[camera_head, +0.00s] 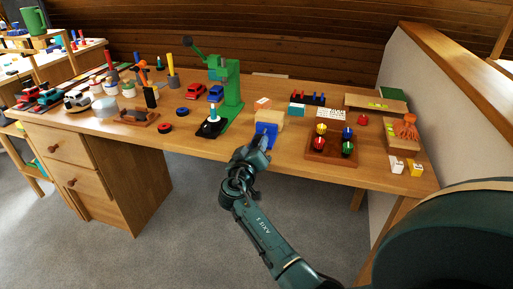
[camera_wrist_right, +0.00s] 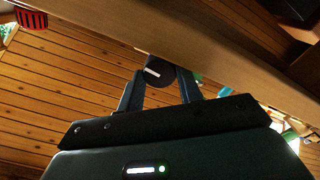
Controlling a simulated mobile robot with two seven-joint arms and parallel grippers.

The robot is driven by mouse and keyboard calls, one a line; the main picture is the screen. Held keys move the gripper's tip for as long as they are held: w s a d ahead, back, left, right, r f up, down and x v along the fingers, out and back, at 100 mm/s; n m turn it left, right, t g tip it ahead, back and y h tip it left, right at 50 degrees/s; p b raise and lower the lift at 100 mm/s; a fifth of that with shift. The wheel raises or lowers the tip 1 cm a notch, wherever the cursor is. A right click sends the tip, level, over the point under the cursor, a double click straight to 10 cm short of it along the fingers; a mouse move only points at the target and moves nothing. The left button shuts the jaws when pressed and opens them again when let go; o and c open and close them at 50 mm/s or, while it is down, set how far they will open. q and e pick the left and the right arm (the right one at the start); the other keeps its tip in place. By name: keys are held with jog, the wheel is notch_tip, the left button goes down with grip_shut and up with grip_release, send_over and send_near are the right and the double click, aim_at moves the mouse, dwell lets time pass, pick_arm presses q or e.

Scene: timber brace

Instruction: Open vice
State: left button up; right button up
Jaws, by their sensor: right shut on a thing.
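The blue vice (camera_head: 267,129) is at the front edge of the wooden table, with a light wood block (camera_head: 270,117) at its top. My right gripper (camera_head: 261,143) is at the vice's front, just off the table edge. In the right wrist view its two fingers (camera_wrist_right: 161,76) are shut on a dark round knob (camera_wrist_right: 157,72) with a white mark, on the vice's front. The gripper hides part of the vice's front, and the jaw gap cannot be made out. My left gripper is not in view.
A green drill press (camera_head: 232,92) stands left of the vice. A brown board (camera_head: 331,146) with several coloured knobs lies to the right. A low wall (camera_head: 437,110) bounds the table's right side. The floor (camera_head: 200,200) in front is clear.

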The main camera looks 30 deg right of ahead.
jog(key=shift+r, duration=0.1)
dwell(0.4)
jog(key=o, duration=1)
